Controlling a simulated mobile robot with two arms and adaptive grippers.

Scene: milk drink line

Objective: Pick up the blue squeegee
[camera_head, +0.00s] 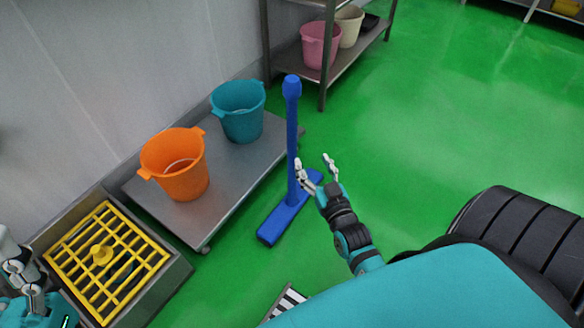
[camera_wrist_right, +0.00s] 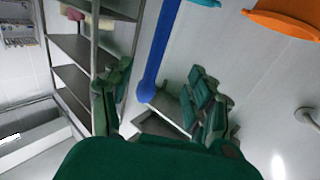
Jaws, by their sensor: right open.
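The blue squeegee (camera_head: 292,125) stands upright on the green floor, its long handle up and its wide blue foot (camera_head: 271,229) flat beside the metal platform. My right gripper (camera_head: 314,160) is open and empty, just right of the lower handle; one finger appears close to the handle, and I cannot tell whether it touches. In the right wrist view, the squeegee handle (camera_wrist_right: 161,48) shows in the gap between the open fingers of the right gripper (camera_wrist_right: 160,72), with its rounded end toward the palm. My left gripper (camera_head: 22,275) is partly visible at the lower left; its opening is unclear.
An orange bucket (camera_head: 176,168) and a teal bucket (camera_head: 238,113) stand on the low metal platform (camera_head: 225,178), left of the squeegee. A yellow grate (camera_head: 92,272) covers a metal basin. A metal shelf (camera_head: 325,85) holds more buckets behind.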

